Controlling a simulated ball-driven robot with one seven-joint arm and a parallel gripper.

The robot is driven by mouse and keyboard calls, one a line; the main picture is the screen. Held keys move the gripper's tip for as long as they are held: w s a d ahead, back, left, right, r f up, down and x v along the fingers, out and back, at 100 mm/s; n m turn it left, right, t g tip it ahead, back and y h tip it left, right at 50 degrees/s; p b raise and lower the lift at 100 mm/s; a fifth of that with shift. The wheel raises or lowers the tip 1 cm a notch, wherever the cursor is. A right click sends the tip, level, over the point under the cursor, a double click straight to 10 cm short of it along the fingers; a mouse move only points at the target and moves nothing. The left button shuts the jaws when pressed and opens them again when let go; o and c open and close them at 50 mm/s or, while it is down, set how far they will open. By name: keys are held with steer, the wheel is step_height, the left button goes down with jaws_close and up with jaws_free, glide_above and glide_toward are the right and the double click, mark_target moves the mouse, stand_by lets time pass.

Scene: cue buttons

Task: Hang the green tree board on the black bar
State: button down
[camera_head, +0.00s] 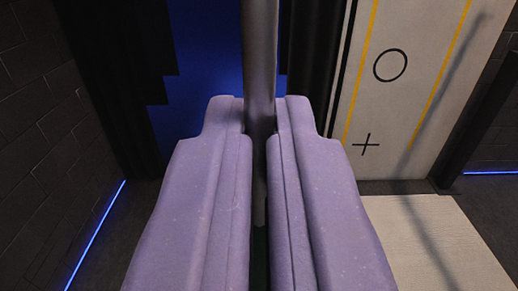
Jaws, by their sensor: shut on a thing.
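My gripper (258,122) has two thick purple fingers in the middle of the camera_head view. It is shut on an upright grey rod (260,50), which runs from the top edge of the picture down between the fingers. The rod's lower end shows in the narrow gap between them. A thin, very dark green sliver shows at the bottom of that gap; I cannot tell what it belongs to. No green tree board can be made out. I cannot tell whether the rod is part of the board or the bar.
A blue and black panel (210,60) stands behind the rod. At right is a pale board (415,85) with yellow lines, a circle and a plus. A pale slab (450,240) lies on the floor below it. A dark brick wall (40,150) with a blue light strip is at left.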

mark_target(260, 226)
steer(key=shift+w+f+p, duration=0.1)
steer(key=shift+w+p, duration=0.5)
steer(key=shift+w, duration=0.85)
steer(key=shift+f+b, duration=1.4)
steer(key=shift+b, duration=0.2)
steer(key=c, duration=0.7)
jaws_free()
steer(key=shift+f, duration=0.2)
steer(key=shift+s, duration=0.1)
steer(key=shift+s+b, duration=1.15)
steer(key=shift+s, duration=1.6)
steer(key=shift+s+b, duration=0.15)
steer(key=shift+b, duration=0.45)
